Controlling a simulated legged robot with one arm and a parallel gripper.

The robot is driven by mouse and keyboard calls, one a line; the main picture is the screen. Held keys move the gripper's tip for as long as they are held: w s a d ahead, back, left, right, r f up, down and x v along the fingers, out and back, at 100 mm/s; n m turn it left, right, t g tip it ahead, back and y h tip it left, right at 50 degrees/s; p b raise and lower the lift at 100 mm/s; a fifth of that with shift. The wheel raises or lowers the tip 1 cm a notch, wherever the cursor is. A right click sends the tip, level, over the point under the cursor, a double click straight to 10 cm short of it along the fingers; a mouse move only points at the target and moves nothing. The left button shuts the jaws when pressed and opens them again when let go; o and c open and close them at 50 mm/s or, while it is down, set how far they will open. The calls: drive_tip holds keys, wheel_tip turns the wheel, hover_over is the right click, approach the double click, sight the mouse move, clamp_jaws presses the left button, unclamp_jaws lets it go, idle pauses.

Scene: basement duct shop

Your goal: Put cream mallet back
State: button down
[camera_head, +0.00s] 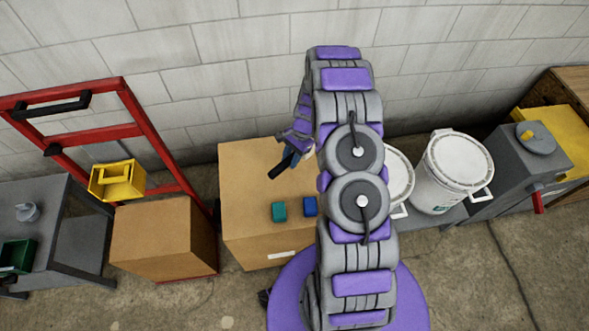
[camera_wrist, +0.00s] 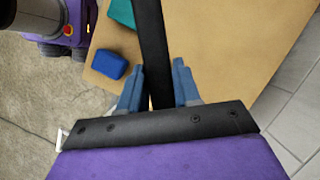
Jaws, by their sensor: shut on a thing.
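My gripper (camera_head: 291,159) is over the large cardboard-coloured box (camera_head: 245,190), in front of the block wall. In the wrist view its blue fingers (camera_wrist: 158,80) are shut on the black handle of the mallet (camera_wrist: 152,40). The handle runs up between the fingers and out at the top of that view. In the head view the dark handle end (camera_head: 279,171) sticks out to the lower left. A small pale patch shows beside the gripper, perhaps the mallet's cream head, mostly hidden by my arm.
A teal block (camera_head: 279,211) and a blue block (camera_head: 309,206) stand on the box top. Left are a red hand truck (camera_head: 150,130), a smaller box (camera_head: 150,235) and a yellow bin (camera_head: 117,181). White buckets (camera_head: 455,165) and a grey machine (camera_head: 520,165) stand right.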

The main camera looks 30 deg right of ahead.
drive_tip(key=s+d+f+m+t, duration=0.3)
drive_tip(key=s+f+m, duration=0.4)
drive_tip(key=f, duration=0.2)
drive_tip(key=w, duration=0.3)
drive_tip(key=w+f+b, duration=0.1)
drive_tip(key=w, duration=0.2)
drive_tip(key=w+b, duration=0.1)
drive_tip(key=w, duration=0.2)
drive_tip(key=shift+w+a+f, duration=0.1)
drive_tip(key=shift+a+f, duration=0.05)
drive_tip(key=shift+f, duration=0.15)
drive_tip(key=w+a+b, duration=0.1)
drive_tip(key=w+a, duration=0.3)
drive_tip(key=a, duration=0.1)
drive_tip(key=shift+w+f, duration=0.1)
drive_tip(key=shift+w, duration=0.35)
drive_tip(key=shift+w+d, duration=0.25)
drive_tip(key=shift+d, duration=0.05)
drive_tip(key=f, duration=0.1)
drive_tip(key=d+f+b, duration=0.1)
drive_tip(key=f, duration=0.1)
drive_tip(key=shift+d+f+b, duration=0.3)
drive_tip(key=shift+f, duration=0.05)
drive_tip(key=shift+a, duration=1)
drive_tip(key=c, duration=1.3)
unclamp_jaws()
drive_tip(key=o, duration=0.5)
drive_tip(key=shift+d, duration=0.8)
